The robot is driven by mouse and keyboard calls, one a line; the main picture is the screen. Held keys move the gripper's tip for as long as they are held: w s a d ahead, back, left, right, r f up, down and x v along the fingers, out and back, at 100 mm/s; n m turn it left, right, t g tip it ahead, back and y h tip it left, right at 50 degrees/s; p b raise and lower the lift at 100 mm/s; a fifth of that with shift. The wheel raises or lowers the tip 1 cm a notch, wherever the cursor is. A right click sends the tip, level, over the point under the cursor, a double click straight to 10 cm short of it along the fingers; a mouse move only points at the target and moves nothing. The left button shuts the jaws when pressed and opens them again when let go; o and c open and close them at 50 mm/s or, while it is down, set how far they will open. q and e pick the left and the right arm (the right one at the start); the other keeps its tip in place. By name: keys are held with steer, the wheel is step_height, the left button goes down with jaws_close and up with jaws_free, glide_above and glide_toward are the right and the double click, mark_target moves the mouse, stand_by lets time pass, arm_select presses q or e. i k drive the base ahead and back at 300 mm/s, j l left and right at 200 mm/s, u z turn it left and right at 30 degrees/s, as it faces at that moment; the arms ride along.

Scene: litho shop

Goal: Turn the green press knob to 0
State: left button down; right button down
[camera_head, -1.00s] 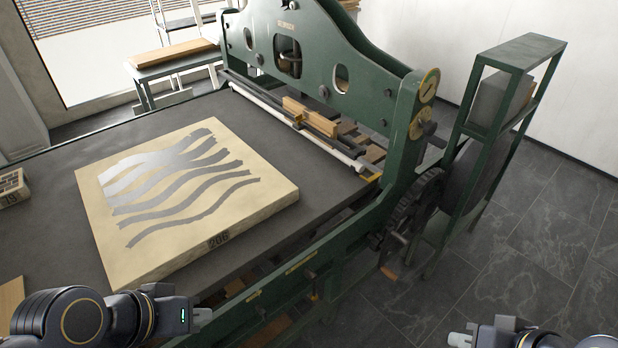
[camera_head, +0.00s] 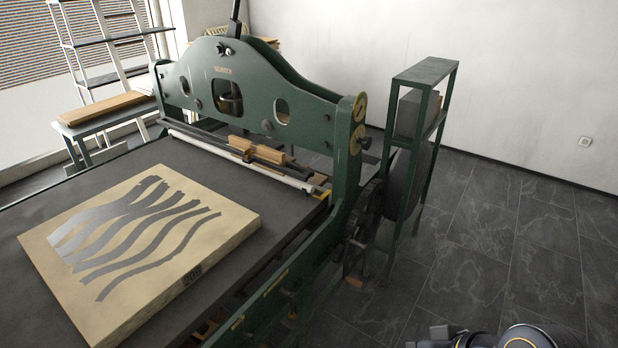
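The green press (camera_head: 258,95) stands with its tall end frame across the bed. On the right end of this frame are two brass-coloured round plates, an upper dial (camera_head: 360,107) and a lower one (camera_head: 356,138). A small dark knob (camera_head: 365,142) sticks out to the right at the lower plate. Its colour and setting are too small to read. My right gripper (camera_head: 428,343) shows only in part at the bottom edge, well below and apart from the knob; its fingers are cut off. My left gripper is not in view.
A litho stone (camera_head: 220,240) with wavy dark bands lies on the press bed (camera_head: 130,165). A green rack (camera_head: 426,70) holding a grey block stands just right of the knob. Below is a dark gear wheel (camera_head: 362,220). The tiled floor (camera_head: 500,245) at right is clear.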

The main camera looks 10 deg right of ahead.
mark_target(366, 142)
steer(key=i+l+u, duration=0.25)
steer(key=l, duration=0.2)
steer(key=l+u, duration=0.25)
steer(key=l, duration=0.2)
steer(key=l+u, duration=0.25)
steer(key=l, duration=0.25)
steer(key=i, duration=0.05)
